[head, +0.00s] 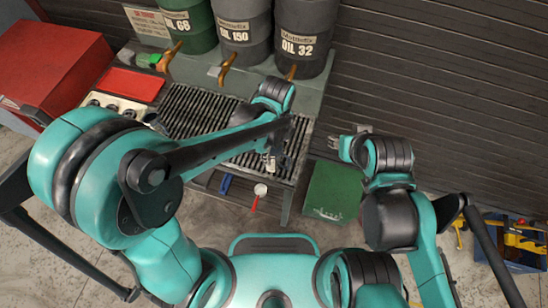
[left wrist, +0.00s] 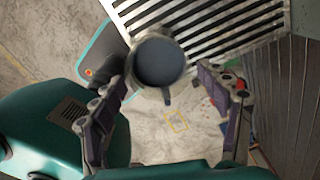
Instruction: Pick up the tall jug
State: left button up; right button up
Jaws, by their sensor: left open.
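A grey, round vessel with a dark open top, which looks like the tall jug (left wrist: 158,62), shows in the left wrist view at the edge of the slatted grate. A short spout or handle sticks out from its lower side. My left gripper (left wrist: 163,82) is open, with one finger on each side of the jug in that view; I see no clear contact. In the head view my left gripper (head: 279,158) is over the front edge of the grate, and I cannot make out the jug there. My right gripper (head: 346,148) is by the wall, partly hidden by its wrist.
The grate (head: 192,112) lies below three oil drums (head: 305,35) with taps. A red tray (head: 131,84) and red cabinet (head: 52,65) are at left. A green box (head: 333,191) stands right of the grate. A blue crate (head: 520,240) with yellow tools is at far right.

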pick_arm(q)
jog(key=f, duration=0.2)
jog(key=f+b, duration=0.2)
jog(key=f, duration=0.1)
jog(key=shift+w+a+f, duration=0.25)
jog(key=shift+a+f, duration=0.05)
jog(key=c, duration=1.3)
